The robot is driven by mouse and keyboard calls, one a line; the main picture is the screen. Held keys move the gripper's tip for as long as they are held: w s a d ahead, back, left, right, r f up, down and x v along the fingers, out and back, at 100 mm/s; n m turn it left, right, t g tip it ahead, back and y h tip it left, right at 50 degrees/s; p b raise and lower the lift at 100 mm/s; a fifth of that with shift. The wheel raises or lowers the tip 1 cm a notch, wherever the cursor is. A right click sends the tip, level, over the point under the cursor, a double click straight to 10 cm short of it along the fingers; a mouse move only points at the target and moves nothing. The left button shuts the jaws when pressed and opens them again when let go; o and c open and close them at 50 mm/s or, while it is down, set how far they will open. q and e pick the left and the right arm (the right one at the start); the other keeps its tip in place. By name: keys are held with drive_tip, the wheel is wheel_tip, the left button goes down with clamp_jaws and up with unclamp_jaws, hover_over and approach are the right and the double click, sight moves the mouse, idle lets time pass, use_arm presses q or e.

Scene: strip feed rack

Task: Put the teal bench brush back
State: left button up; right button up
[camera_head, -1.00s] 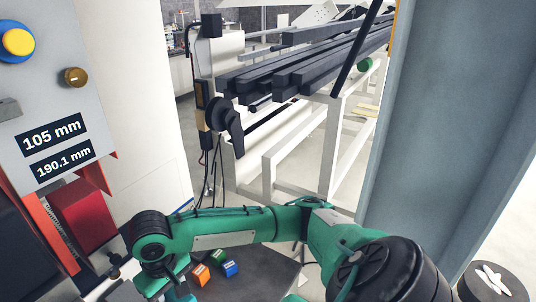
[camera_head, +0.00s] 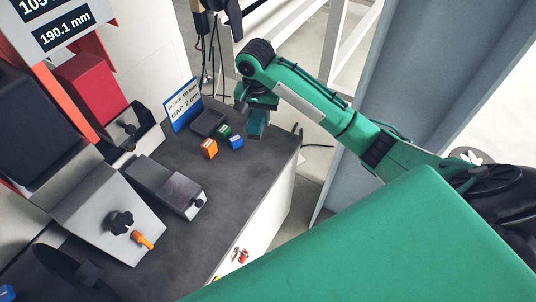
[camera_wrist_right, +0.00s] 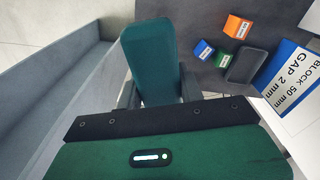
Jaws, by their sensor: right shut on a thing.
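The teal bench brush is in my right gripper (camera_wrist_right: 158,92), seen as a rounded teal block (camera_wrist_right: 152,58) between the two fingers in the right wrist view. In the head view the right gripper (camera_head: 258,104) points down above the far right part of the dark bench top (camera_head: 225,190). The lower part of the teal brush (camera_head: 257,126) hangs below it, near the bench's right edge. I cannot tell whether the brush touches the bench. My left gripper is not in view.
Orange (camera_head: 209,148), green (camera_head: 223,132) and blue (camera_head: 236,142) blocks lie left of the brush, beside a small dark tray (camera_head: 208,122). A "BLOCK 50 mm GAP 2 mm" sign (camera_head: 183,105) stands behind. A grey pillar (camera_head: 385,95) rises to the right.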

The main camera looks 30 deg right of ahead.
drive_tip(key=w+d+f+m, duration=0.2)
drive_tip(key=d+m, duration=0.1)
drive_tip(key=shift+w+f+m, duration=0.15)
drive_tip(key=shift+f+m, duration=0.15)
drive_tip(key=shift+f, duration=0.05)
drive_tip(key=shift+d+f, duration=0.15)
drive_tip(key=shift+f, duration=0.2)
wheel_tip(320, 180, down, 3)
drive_tip(key=b, duration=0.1)
drive_tip(key=p, duration=0.2)
hover_over(266, 159)
wheel_tip(266, 159, down, 12)
drive_tip(key=shift+r, duration=0.1)
drive_tip(key=shift+f+p, duration=0.45)
drive_tip(key=shift+f, duration=1.9)
drive_tip(key=shift+f, duration=0.2)
drive_tip(key=o, duration=1.1)
drive_tip(key=shift+r, duration=0.1)
